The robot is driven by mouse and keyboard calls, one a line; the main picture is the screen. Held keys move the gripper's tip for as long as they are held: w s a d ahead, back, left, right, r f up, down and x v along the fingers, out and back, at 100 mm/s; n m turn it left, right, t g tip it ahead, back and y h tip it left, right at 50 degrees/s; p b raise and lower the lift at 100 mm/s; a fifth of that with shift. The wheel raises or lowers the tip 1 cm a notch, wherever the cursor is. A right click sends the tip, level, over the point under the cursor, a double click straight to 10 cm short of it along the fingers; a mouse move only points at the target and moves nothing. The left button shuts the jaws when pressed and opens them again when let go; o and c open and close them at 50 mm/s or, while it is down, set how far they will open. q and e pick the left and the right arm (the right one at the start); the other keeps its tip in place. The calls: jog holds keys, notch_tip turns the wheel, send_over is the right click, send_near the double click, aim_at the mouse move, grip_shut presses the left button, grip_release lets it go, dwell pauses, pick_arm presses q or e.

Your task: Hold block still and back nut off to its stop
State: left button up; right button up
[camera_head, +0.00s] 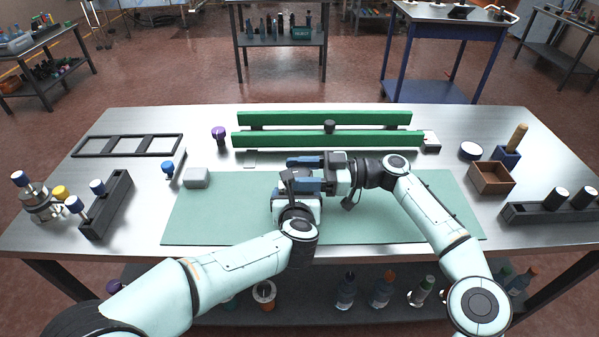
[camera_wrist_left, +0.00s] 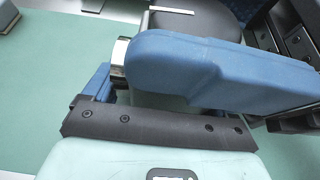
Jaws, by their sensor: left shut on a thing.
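My left gripper (camera_head: 294,182) is at the middle of the green mat, jaws shut on a block that is mostly hidden. In the left wrist view a small silvery piece (camera_wrist_left: 119,62) shows between its blue fingers, probably part of the block. Beyond them is a dark round part with a white line (camera_wrist_left: 185,22), which may be the nut. My right gripper (camera_head: 305,172) reaches in from the right, its two blue fingers spaced apart and pointing left, close by the left gripper. Whether they touch the round part is hidden.
Green rails (camera_head: 325,119) lie along the back of the table. A grey box (camera_head: 196,178) and a black rack (camera_head: 106,208) are at left. A wooden box (camera_head: 491,179) and another black rack (camera_head: 550,214) are at right. The green mat (camera_head: 205,220) is otherwise largely clear.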

jog(key=shift+r+n+g, duration=0.1)
jog(key=shift+n+g, duration=0.4)
jog(key=shift+g, duration=0.3)
jog(key=o, duration=0.7)
jog(key=shift+c, duration=0.2)
jog(key=shift+m+t, duration=0.3)
jog(key=shift+t, duration=0.2)
